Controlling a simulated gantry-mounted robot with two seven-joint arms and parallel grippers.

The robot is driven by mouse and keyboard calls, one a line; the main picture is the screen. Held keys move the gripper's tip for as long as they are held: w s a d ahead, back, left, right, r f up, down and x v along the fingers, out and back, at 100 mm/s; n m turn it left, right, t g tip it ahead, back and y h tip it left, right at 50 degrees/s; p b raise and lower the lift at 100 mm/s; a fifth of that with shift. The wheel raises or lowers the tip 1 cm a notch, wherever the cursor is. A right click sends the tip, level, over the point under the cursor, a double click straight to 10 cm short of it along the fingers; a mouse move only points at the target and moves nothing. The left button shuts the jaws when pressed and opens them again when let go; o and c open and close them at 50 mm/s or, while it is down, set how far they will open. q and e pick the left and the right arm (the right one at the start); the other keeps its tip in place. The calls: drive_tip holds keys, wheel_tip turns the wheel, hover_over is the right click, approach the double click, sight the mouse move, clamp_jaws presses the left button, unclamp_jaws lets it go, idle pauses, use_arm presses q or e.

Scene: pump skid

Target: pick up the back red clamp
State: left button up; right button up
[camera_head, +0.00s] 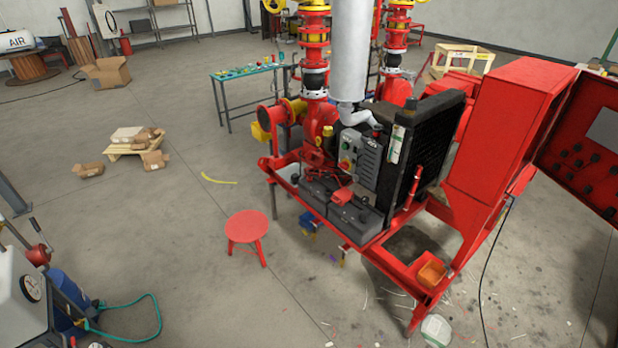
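The pump skid (284,178) is a red frame in the middle right of the head view, with an engine and red pipework on it. Dark battery-like boxes (350,222) sit on its near side. A small red piece (343,196) lies on top of them, and thin red cable-like shapes (312,170) lie behind it. These are too small for me to tell which is the back red clamp. Neither of my grippers is in view.
A round red stool (246,226) stands left of the skid. A red cabinet (508,125) with an open door stands on the right. An orange bin (431,272) sits at the skid's near end. Debris litters the floor there. Open floor lies left of the stool.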

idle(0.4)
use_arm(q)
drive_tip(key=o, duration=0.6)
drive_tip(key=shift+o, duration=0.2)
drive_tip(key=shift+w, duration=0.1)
